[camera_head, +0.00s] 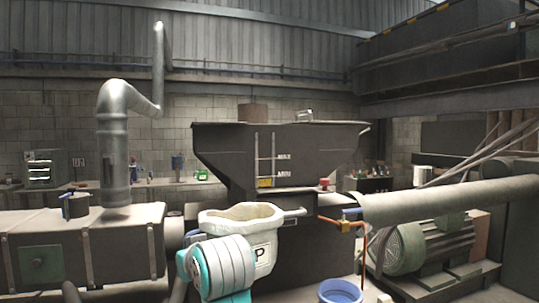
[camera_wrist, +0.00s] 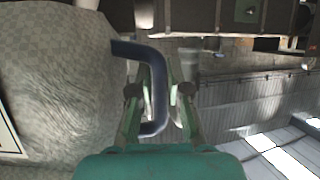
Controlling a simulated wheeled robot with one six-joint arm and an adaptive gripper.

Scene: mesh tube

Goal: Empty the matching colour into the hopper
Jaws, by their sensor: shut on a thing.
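The hopper (camera_head: 325,150) is a large dark, wide-topped bin in the middle of the head view, with level marks and a small yellow label on its front. A pale cream jug (camera_head: 263,236) with a black "P" on a white label is held in front of and below it, roughly upright. Its speckled side fills the left of the wrist view (camera_wrist: 60,85). My gripper (camera_wrist: 160,88) is shut on the jug's dark blue handle (camera_wrist: 158,75). In the head view, the fingers are mostly hidden behind my arm. I cannot make out the jug's contents or their colour clearly.
A blue container (camera_head: 340,292) stands low at the front. A long pipe (camera_head: 450,198) and a green motor (camera_head: 420,243) are on the right. A metal duct (camera_head: 115,140) rises above a dark box (camera_head: 90,250) on the left. The space above the hopper looks open.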

